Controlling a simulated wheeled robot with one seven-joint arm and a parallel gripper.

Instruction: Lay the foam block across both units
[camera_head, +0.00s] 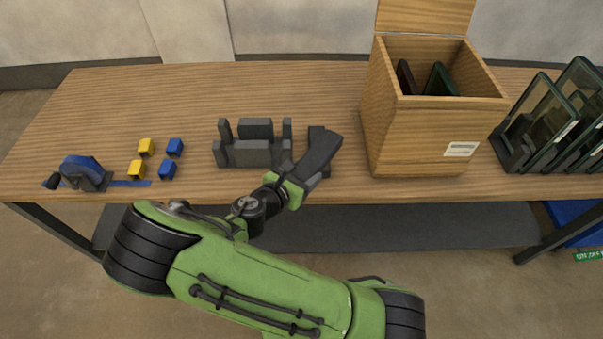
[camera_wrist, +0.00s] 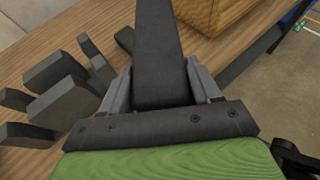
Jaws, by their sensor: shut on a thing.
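A long dark grey block, which looks like the foam block (camera_head: 321,148), is held in my gripper (camera_head: 302,181) near the table's front middle. In the wrist view the block (camera_wrist: 158,45) runs forward from between the two fingers of my gripper (camera_wrist: 160,92), which touch its sides. Dark pieces show beside and under the block; I cannot tell whether it rests on them. Two dark upright panels, perhaps the units, stand inside the open wooden box (camera_head: 420,135): a left panel (camera_head: 406,77) and a green-edged right panel (camera_head: 439,79). Their lower parts are hidden.
A dark grey slotted rack (camera_head: 252,153) stands just left of the block. Yellow and blue small blocks (camera_head: 146,146) and a blue tape dispenser (camera_head: 84,172) are further left. Framed glass panels (camera_head: 550,115) stand at the right. The table's back left (camera_head: 200,90) is clear.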

